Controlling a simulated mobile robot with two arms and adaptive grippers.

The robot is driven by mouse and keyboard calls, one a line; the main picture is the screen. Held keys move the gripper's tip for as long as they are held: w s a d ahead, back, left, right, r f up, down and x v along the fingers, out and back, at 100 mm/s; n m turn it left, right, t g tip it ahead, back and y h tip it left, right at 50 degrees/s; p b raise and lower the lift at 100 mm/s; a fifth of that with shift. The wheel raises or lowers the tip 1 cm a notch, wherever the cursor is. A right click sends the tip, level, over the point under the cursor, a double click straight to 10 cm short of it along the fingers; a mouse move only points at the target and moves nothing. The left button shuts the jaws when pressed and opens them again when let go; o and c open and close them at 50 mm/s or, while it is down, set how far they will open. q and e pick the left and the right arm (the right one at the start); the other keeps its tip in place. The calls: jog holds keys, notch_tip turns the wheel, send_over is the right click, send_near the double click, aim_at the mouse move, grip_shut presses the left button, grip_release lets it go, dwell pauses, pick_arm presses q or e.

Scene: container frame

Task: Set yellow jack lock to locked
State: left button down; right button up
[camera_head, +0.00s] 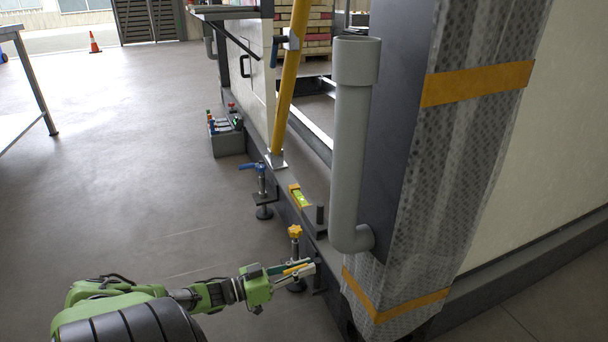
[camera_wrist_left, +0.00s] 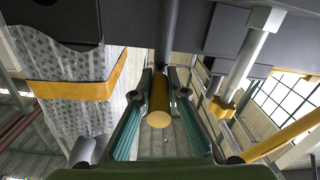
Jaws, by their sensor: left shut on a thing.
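My left gripper (camera_head: 298,269) is shut on a yellow bar, the jack lock's handle (camera_wrist_left: 158,104), low beside the dark base frame. In the left wrist view, the handle's round end faces the camera between the two teal-lined fingers of the left gripper (camera_wrist_left: 160,85). Its far end runs into a dark post. The fingers partly hide the handle in the head view. My right gripper is out of view.
A grey pipe (camera_head: 352,150) and a wrapped column (camera_head: 430,190) stand close on the right. Behind are a blue-handled jack (camera_head: 262,188), a yellow level (camera_head: 299,196), a yellow pole (camera_head: 291,75) and a grey box (camera_head: 227,142). Open floor (camera_head: 140,170) lies to the left.

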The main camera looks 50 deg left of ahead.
pick_arm(q)
jog(key=c, duration=2)
grip_release()
jog(key=shift+o, duration=0.2)
jog(key=v, duration=1.2)
